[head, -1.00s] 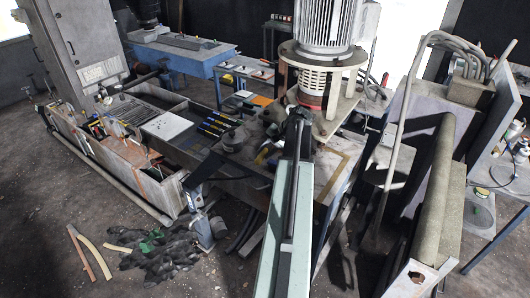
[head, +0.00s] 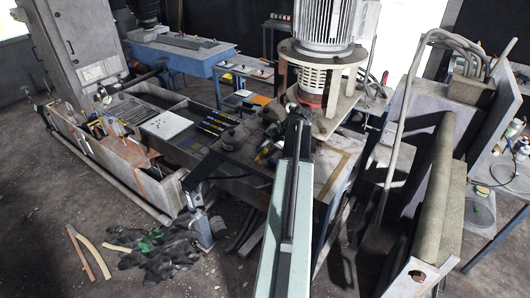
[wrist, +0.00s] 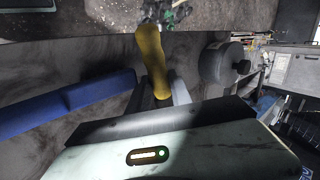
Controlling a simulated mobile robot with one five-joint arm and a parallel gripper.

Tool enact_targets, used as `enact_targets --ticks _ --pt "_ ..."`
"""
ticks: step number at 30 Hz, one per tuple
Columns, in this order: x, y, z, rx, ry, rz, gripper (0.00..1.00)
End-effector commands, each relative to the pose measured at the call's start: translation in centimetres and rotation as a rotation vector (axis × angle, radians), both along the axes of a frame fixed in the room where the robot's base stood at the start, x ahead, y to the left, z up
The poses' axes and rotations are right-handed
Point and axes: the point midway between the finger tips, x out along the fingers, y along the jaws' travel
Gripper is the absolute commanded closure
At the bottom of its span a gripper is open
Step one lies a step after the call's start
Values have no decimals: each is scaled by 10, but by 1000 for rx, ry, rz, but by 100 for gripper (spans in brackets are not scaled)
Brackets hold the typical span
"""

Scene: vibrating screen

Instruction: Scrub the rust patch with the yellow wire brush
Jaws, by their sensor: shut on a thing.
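In the wrist view my gripper (wrist: 160,98) is shut on the yellow wire brush (wrist: 152,58), whose yellow handle stands out from between the two grey fingers. The brush's far end meets a small green and dark cluttered patch at the top edge; its bristles cannot be made out there. A grey-brown, worn surface lies behind it, and I cannot tell whether they touch. In the head view my arm reaches forward to the machine below the motor, and my gripper is not clear there. I cannot pick out the rust patch with certainty in either view.
A large grey motor (head: 324,22) stands on a round flange above the arm's end. A blue bar (wrist: 65,104) lies left of the brush in the wrist view, and a grey round part (wrist: 222,63) is to its right. Hoses (head: 395,110) and panels crowd the right side.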

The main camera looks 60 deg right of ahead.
Motion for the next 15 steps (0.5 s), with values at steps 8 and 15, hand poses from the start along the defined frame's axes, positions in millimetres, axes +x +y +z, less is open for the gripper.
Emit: enact_targets --ticks 8,15 --pt "0 0 0 -1 1 1 66" --pt "1 1 2 0 1 2 66"
